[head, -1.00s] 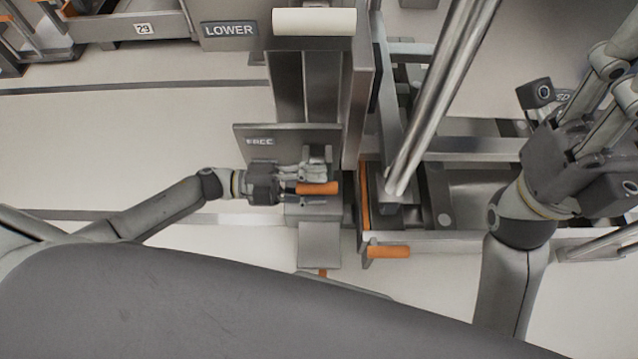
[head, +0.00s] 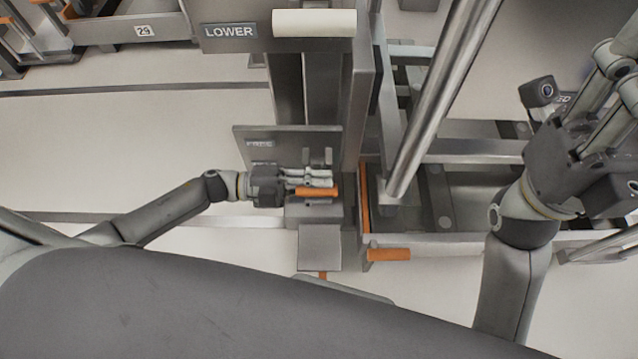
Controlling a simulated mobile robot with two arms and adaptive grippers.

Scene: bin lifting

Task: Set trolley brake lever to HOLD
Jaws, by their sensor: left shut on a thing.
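The brake lever's orange handle (head: 318,192) lies level in front of a grey plate (head: 288,150). The plate's small label is too blurred to read now. My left gripper (head: 312,184) comes in from the left and is shut on the orange handle. The fingers hide part of the handle, and the lever's shaft is hard to see. My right gripper (head: 617,82) is at the upper right, away from the lever. Part of it is cut by the picture edge, so I cannot tell whether it is open.
A post with a LOWER sign (head: 229,31) and a pale roller (head: 314,22) stands behind the plate. A shiny bar (head: 440,100) slants across the trolley frame on the right. A second orange handle (head: 388,254) sticks out lower right.

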